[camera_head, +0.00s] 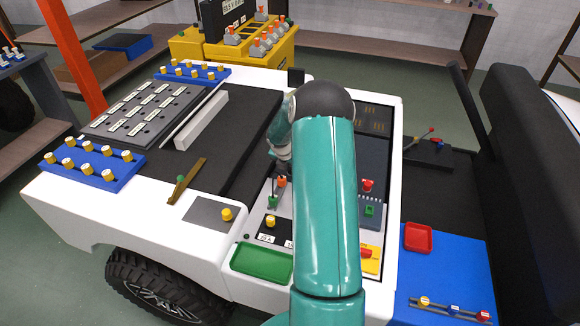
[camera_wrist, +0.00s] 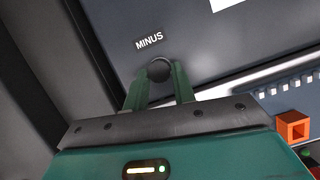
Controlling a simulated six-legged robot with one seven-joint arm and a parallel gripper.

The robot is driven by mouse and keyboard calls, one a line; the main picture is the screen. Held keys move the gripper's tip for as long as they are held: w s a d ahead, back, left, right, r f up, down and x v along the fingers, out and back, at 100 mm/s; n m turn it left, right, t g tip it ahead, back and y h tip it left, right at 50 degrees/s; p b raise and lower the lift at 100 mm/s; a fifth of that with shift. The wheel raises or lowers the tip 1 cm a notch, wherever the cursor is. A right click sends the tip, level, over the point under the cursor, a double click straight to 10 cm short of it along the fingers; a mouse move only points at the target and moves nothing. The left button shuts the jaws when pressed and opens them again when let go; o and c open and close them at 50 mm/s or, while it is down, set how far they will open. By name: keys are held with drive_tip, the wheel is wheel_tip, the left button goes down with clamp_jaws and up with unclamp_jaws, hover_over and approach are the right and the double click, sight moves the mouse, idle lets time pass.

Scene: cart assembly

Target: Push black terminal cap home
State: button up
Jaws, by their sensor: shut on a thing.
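The black terminal cap (camera_wrist: 159,70) is a dark round knob just below the white MINUS label (camera_wrist: 149,41) in the wrist view. My gripper (camera_wrist: 159,84) has its two green fingers on either side of the cap and is shut on it. The cap lies against the dark panel (camera_wrist: 110,20); whether it is fully seated cannot be told from this angle. In the head view my teal arm hides the fingertips, the cap and the label.
In the wrist view an orange square socket (camera_wrist: 293,128) lies to the right. In the head view a green tray (camera_head: 262,263), a red tray (camera_head: 418,237) and blue racks of yellow knobs (camera_head: 90,166) surround the cart's deck. A black seat (camera_head: 530,150) stands at right.

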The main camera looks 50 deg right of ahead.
drive_tip(key=o, duration=1.1)
drive_tip(key=shift+c, duration=0.2)
drive_tip(key=v, duration=1.3)
drive_tip(key=shift+a+r, duration=0.2)
drive_tip(key=shift+r, duration=0.15)
drive_tip(key=s+a+r+m+t, duration=0.1)
drive_tip(key=s+a+r+m, duration=0.3)
drive_tip(key=a+r, duration=0.5)
drive_tip(key=s+a+r+m+t, duration=0.1)
drive_tip(key=a+r+m, duration=0.55)
drive_tip(key=a, duration=0.55)
drive_tip(key=s+a+r+m+t+y, duration=0.1)
drive_tip(key=s+a+r+m+y, duration=0.1)
drive_tip(key=s+a+m, duration=0.3)
drive_tip(key=s+a+r+m+t+y, duration=0.1)
drive_tip(key=s+a+r+m, duration=0.1)
drive_tip(key=s+a+m, duration=0.4)
drive_tip(key=s+a, duration=0.5)
drive_tip(key=a, duration=0.1)
drive_tip(key=shift+a+y, duration=0.2)
drive_tip(key=shift+y, duration=0.2)
